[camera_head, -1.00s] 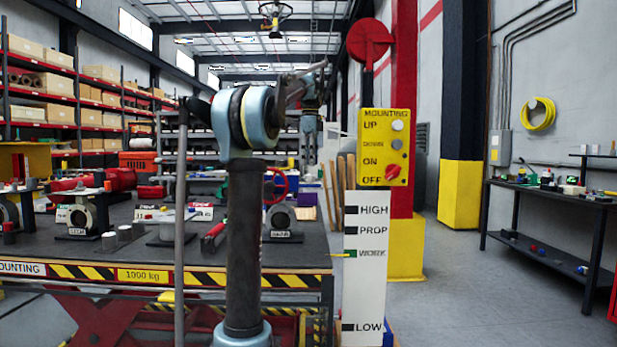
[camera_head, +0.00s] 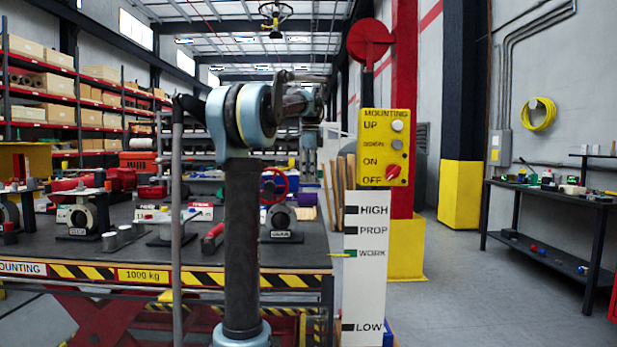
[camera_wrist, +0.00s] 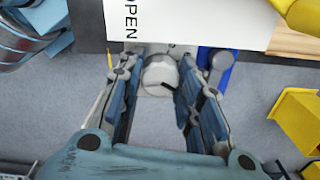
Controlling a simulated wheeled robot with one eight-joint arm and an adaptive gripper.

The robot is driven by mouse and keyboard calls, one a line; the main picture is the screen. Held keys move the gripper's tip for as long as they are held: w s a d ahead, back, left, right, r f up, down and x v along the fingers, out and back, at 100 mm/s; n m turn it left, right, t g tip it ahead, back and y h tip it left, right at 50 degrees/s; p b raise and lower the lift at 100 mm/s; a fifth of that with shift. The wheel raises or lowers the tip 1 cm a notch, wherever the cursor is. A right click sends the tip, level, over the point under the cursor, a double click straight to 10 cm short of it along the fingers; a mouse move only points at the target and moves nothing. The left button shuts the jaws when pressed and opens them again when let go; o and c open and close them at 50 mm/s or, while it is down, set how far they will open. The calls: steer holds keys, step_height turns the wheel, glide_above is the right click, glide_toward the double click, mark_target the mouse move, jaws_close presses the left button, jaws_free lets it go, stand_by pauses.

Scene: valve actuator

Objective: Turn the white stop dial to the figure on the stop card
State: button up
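In the wrist view, a round white dial (camera_wrist: 158,76) with a dark mark on its right side sits between the two fingers of my gripper (camera_wrist: 160,58). The fingers are apart, one on each side of the dial, with narrow gaps visible; contact is not clear. A white panel (camera_wrist: 215,20) lettered OPEN lies just beyond the fingertips. In the head view my arm rises in the middle and reaches away; my gripper and the dial cannot be made out there. I cannot identify a stop card or read its figure in either view.
A lift table (camera_head: 120,255) with valve parts stands at left. A white height board (camera_head: 364,300) marked HIGH, PROP, WORK, LOW and a yellow control box (camera_head: 383,150) stand right of my arm. A workbench (camera_head: 560,192) is at far right, with open floor before it.

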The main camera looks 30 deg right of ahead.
steer(key=shift+n, duration=0.3)
steer(key=n, duration=0.4)
steer(key=shift+w+d+n, duration=0.1)
steer(key=shift+n, duration=2)
steer(key=o, duration=1)
steer(key=shift+o, duration=0.2)
steer(key=shift+r, duration=0.1)
steer(key=shift+r, duration=3.85)
